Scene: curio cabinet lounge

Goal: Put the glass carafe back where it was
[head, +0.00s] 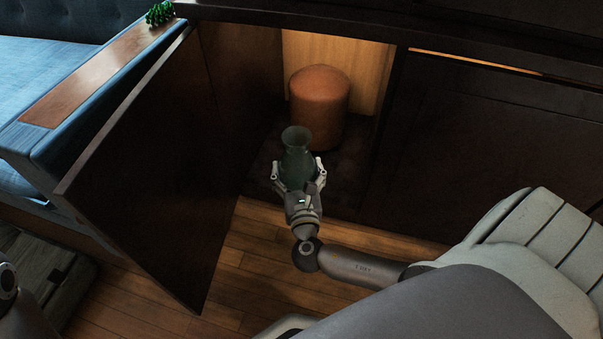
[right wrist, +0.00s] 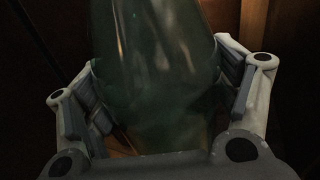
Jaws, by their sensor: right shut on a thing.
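The glass carafe (head: 297,160) is dark green with a flared mouth. It is upright at the front of an open cabinet compartment (head: 262,165). My right gripper (head: 297,180) is shut on its lower body, with one finger on each side. In the right wrist view the carafe (right wrist: 155,75) fills the middle between the finger pads of my right gripper (right wrist: 160,95). I cannot tell whether its base touches the cabinet floor, because the gripper hides it. My left gripper is not in view; only a bit of my left arm shows at the lower left.
A round orange-brown pouf (head: 319,105) stands in the compartment just behind the carafe. The open cabinet door (head: 150,170) swings out on the left. A closed dark panel (head: 480,150) is on the right. A blue sofa (head: 60,75) with a wooden armrest board is at far left.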

